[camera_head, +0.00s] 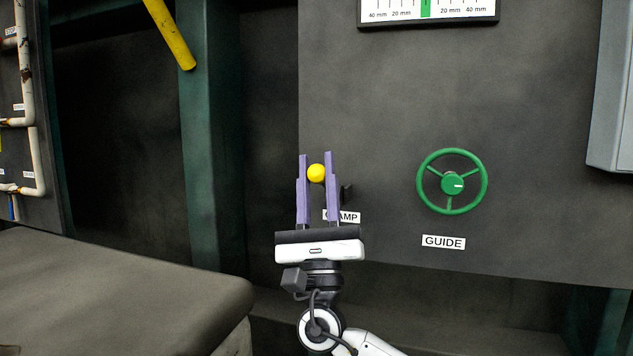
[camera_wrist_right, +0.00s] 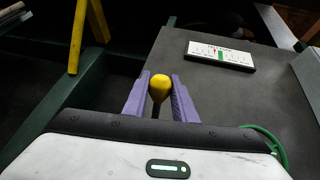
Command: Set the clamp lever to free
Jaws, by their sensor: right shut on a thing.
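The clamp lever ends in a yellow ball knob (camera_head: 316,173) in front of the dark panel, above the partly covered CLAMP label (camera_head: 348,217). My right gripper (camera_head: 317,170) has its two purple fingers upright on either side of the knob and is shut on it. In the right wrist view the yellow knob (camera_wrist_right: 159,88) sits between the purple fingertips (camera_wrist_right: 159,92), with a dark stem below it. Most of the lever's stem and its base are hidden behind the fingers. My left gripper is not in view.
A green handwheel (camera_head: 452,181) with a GUIDE label (camera_head: 443,242) is to the right on the panel. A millimetre gauge (camera_head: 428,10) is above. A yellow bar (camera_head: 170,34) hangs upper left. A dark flat-topped block (camera_head: 110,290) fills the lower left. A grey box (camera_head: 612,95) is at the right edge.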

